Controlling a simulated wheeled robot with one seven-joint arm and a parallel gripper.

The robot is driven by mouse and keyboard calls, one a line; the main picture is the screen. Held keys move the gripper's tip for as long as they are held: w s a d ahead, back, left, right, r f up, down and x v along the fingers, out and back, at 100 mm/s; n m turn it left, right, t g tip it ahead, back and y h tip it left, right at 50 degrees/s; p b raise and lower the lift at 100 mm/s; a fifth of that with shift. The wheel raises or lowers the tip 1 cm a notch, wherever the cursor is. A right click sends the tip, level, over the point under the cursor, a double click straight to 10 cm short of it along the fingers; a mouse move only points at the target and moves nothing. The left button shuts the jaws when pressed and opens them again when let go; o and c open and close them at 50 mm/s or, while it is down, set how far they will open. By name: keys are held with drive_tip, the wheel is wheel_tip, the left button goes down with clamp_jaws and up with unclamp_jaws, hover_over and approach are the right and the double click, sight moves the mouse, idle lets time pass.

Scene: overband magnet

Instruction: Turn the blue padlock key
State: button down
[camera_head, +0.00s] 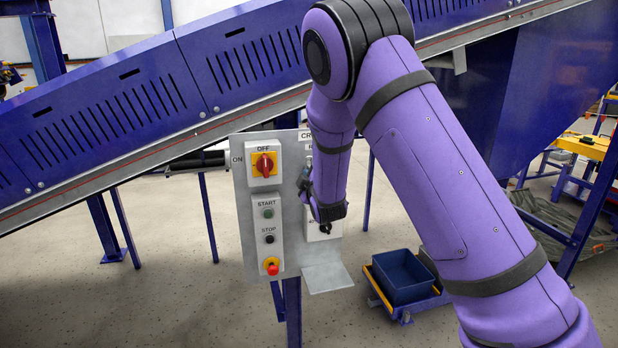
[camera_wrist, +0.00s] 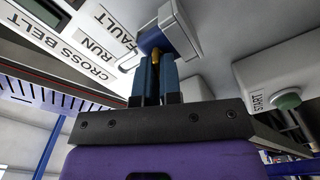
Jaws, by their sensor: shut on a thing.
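The blue padlock (camera_wrist: 152,42) hangs at a grey bracket on the control panel in the wrist view, just beyond my fingertips. A small brass-coloured part, seemingly its key (camera_wrist: 155,54), shows between the fingers. My gripper (camera_wrist: 154,68) is shut on this part, with its two fingers upright on either side. Most of the key is hidden between the fingers. In the head view, my gripper (camera_head: 304,186) is at the right part of the panel, and my forearm hides the padlock and key.
The control panel (camera_head: 237,180) carries a red-and-yellow OFF switch (camera_head: 264,165), a green START button (camera_head: 268,213), a STOP button (camera_head: 269,239) and a red emergency button (camera_head: 271,266). A blue bin (camera_head: 405,277) stands on a low trolley to the right. The conveyor (camera_head: 130,110) slopes behind.

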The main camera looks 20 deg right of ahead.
drive_tip(key=shift+n, duration=0.5)
drive_tip(key=c, duration=1.3)
unclamp_jaws()
drive_tip(key=shift+f, duration=0.1)
drive_tip(key=shift+f, duration=0.1)
